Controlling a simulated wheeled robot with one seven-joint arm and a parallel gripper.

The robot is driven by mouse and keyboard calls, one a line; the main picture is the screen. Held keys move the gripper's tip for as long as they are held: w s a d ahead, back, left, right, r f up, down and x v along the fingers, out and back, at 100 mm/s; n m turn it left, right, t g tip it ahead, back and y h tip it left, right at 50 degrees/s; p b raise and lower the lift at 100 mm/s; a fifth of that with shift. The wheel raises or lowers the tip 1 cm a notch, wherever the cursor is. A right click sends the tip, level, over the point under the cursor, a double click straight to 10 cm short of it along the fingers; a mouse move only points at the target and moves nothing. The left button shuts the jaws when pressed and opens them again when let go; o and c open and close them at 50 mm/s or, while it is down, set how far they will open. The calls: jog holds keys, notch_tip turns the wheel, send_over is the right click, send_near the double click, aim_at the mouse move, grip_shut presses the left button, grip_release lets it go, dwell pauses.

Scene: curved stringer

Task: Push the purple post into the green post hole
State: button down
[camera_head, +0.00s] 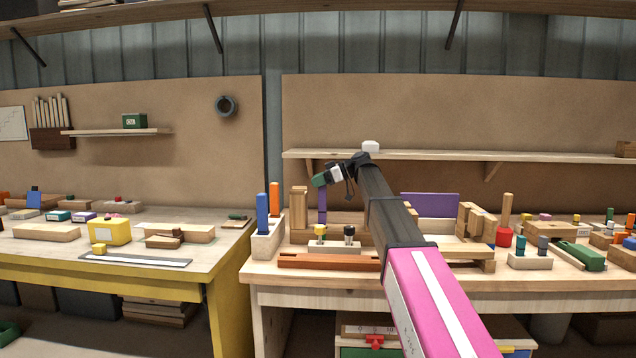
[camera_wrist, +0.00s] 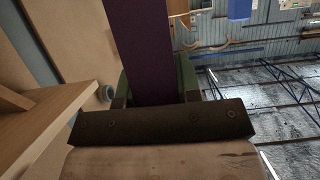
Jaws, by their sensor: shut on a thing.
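The purple post (camera_head: 322,205) stands upright near the back of the right-hand workbench, below my gripper (camera_head: 320,181). In the wrist view the purple post (camera_wrist: 141,50) runs up between the two green fingers of my gripper (camera_wrist: 152,85), which is shut on it. The post's lower end is hidden among the wooden parts on the bench in the head view. I cannot make out a green post hole in either view, so I cannot tell whether the post is in it.
A pale box with a blue post (camera_head: 262,213) and an orange post (camera_head: 275,199) stands left of the purple post. A wooden block (camera_head: 298,208) is close beside it. A purple panel (camera_head: 430,205) stands right of my arm. A wall shelf (camera_head: 460,155) runs behind.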

jog(key=shift+f, duration=2.05)
jog(key=c, duration=0.7)
grip_release()
jog(key=shift+c, duration=0.2)
jog(key=s+a+r, duration=0.7)
jog(key=s+r, duration=0.1)
jog(key=r, duration=0.3)
jog(key=shift+s+a, duration=0.35)
jog(key=shift+s, duration=0.1)
